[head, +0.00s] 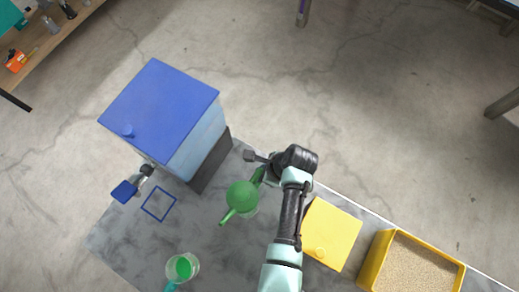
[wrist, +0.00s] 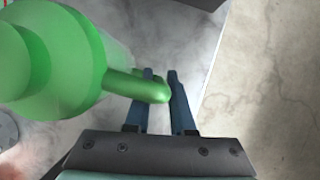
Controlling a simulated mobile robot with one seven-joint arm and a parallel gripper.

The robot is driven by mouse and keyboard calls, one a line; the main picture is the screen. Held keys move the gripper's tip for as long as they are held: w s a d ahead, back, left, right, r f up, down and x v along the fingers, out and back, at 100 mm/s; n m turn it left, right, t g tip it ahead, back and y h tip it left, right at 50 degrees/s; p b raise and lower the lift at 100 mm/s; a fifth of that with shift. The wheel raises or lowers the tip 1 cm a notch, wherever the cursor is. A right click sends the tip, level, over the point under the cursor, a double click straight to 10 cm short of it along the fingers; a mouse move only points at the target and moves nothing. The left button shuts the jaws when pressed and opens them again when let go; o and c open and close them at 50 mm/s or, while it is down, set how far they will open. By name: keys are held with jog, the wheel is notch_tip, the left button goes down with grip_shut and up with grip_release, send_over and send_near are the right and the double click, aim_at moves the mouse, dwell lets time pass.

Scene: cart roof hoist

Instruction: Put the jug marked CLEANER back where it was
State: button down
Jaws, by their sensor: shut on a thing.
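A green jug (head: 242,197) with a spout pointing to the lower left is over the grey table in the head view. In the wrist view the green jug (wrist: 50,60) fills the upper left, and its bar-like handle (wrist: 135,86) reaches between my fingers. My gripper (head: 263,172) is shut on that handle, also seen in the wrist view (wrist: 160,90). No CLEANER marking is readable. I cannot tell whether the jug touches the table. A blue square outline (head: 158,204) on the table, left of the jug, is empty.
A blue-lidded tank (head: 165,105) with a tap stands at the upper left. A clear vessel with green inside (head: 183,268) is at the lower left. A yellow lid (head: 330,235) and a yellow bin of grain (head: 376,262) are at right. Table between jug and outline is clear.

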jog(key=c, duration=0.8)
grip_release()
jog(key=shift+o, duration=0.2)
